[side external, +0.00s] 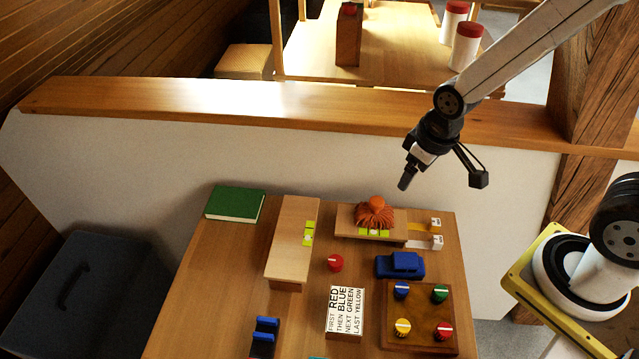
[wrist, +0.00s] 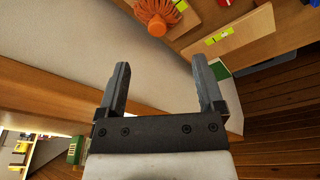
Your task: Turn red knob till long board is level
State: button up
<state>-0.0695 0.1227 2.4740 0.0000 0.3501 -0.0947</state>
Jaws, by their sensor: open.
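A long light-wood board (side external: 293,235) with a yellow-green level label (side external: 308,233) lies raised above the table; its exact tilt is hard to tell. It also shows in the wrist view (wrist: 245,35). A red knob (side external: 335,263) with a white mark is just right of that board. Another red knob (side external: 444,331) is at the lower right of a brown panel (side external: 423,343), with blue, green and yellow knobs. My gripper (side external: 442,180) is open and empty, high above the table's far right side, apart from both knobs. Its spread fingers show in the wrist view (wrist: 162,85).
A second board (side external: 352,227) bears an orange stringy object (side external: 374,212). A blue toy car (side external: 400,265), a colour-order sign (side external: 345,311) and a green book (side external: 234,204) are on the table. A white wall with a wooden ledge (side external: 200,107) stands behind.

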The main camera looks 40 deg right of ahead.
jog(key=w+a+f+n+g, duration=0.1)
jog(key=w+a+f+n, duration=0.35)
jog(key=a+f, duration=0.2)
jog(key=n+g, duration=0.1)
jog(key=n, duration=0.5)
send_over(336, 261)
jog(key=shift+m, duration=0.25)
notch_tip(336, 261, down, 8)
jog(key=shift+r, duration=0.2)
jog(key=shift+f, duration=0.1)
jog(key=shift+f, duration=3.75)
grip_shut()
